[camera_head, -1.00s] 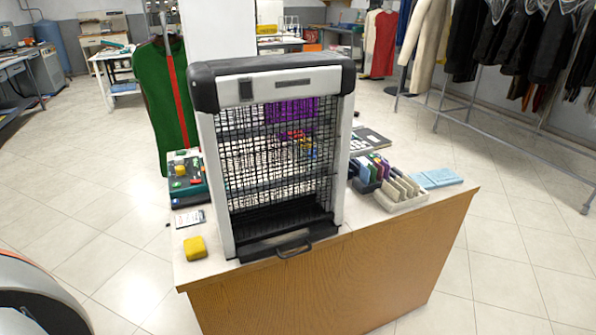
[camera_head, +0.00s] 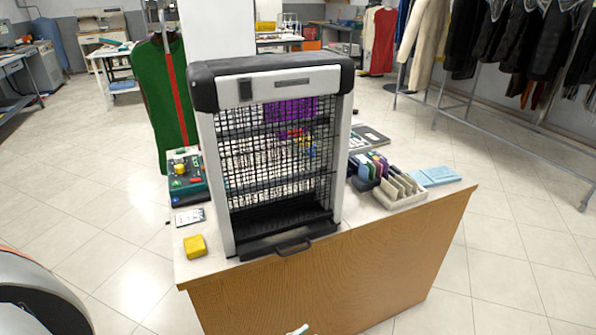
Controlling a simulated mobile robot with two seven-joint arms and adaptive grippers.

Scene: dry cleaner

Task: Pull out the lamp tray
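The lamp (camera_head: 202,170) stands upright on the counter, with a black top, pale side posts and a dark wire grid. The lamp tray (camera_head: 258,246) is the black piece at its base, along the counter's near edge. Its black loop handle (camera_head: 293,247) points towards me, and nothing touches it. The tray appears to sit in under the grid. No gripper is clearly in view. A small pale and green tip shows at the bottom edge below the counter; I cannot tell what it is.
The wooden counter (camera_head: 330,285) also holds a yellow block (camera_head: 195,246) left of the lamp and a coloured box (camera_head: 187,178) behind it. A pale divided holder (camera_head: 400,192) and blue cloths (camera_head: 436,176) lie to the right. The space before the handle is clear.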

